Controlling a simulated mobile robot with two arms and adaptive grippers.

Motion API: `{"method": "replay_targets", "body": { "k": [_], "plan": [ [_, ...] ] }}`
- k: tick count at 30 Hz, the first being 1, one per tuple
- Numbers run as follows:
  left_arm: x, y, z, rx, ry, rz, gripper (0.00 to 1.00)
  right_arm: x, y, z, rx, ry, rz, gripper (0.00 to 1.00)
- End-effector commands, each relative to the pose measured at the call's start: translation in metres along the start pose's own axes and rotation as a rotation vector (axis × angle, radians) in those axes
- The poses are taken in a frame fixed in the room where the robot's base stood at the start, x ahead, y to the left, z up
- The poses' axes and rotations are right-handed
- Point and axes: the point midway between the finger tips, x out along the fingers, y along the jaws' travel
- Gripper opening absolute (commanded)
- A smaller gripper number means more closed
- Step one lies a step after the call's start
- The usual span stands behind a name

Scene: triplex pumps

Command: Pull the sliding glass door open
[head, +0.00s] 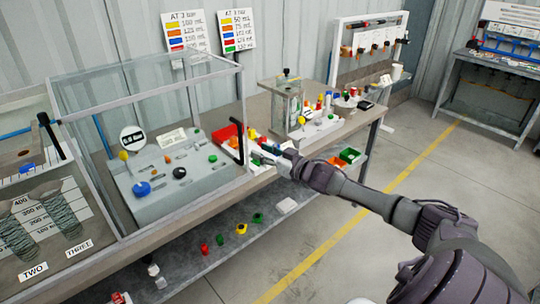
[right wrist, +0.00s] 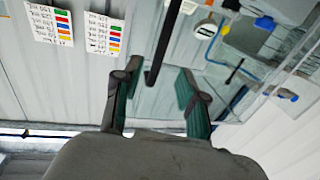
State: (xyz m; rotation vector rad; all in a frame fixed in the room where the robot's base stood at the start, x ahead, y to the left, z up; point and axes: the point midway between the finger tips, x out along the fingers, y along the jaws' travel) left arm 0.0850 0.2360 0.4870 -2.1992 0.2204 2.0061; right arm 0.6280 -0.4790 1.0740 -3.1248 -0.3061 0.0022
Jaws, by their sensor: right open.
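A clear glass case (head: 150,94) with a metal frame stands on the bench over a grey pump unit (head: 180,172). A black upright handle (head: 237,134) shows at the right end of its front glass. In the right wrist view a long black bar, which looks like this handle (right wrist: 164,45), runs down between my fingertips. My right gripper (head: 262,154) is open, at the right front corner of the case; its green-padded fingers (right wrist: 158,74) stand either side of the bar in the picture. I cannot tell whether they touch it. My left gripper is not in view.
Red (head: 227,137) and white bins with small parts sit close by my right gripper. A second glass case with a black handle (head: 52,137) is at the left. Another pump unit (head: 320,128) stands further right. The floor (head: 400,225) in front of the bench is clear.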

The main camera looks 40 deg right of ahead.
Motion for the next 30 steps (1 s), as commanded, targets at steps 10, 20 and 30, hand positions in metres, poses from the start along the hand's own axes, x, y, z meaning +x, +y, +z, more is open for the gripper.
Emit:
{"method": "replay_targets", "body": {
  "k": [10,20,30],
  "plan": [
    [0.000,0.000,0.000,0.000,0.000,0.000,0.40,-0.026,0.000,0.000,0.000,0.000,0.000,0.41],
    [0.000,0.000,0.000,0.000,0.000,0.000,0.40,-0.027,0.000,-0.001,-0.001,0.001,0.000,0.41],
    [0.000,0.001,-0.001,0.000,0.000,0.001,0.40,-0.028,0.001,0.007,0.001,-0.008,0.008,0.41]
  ]
}}
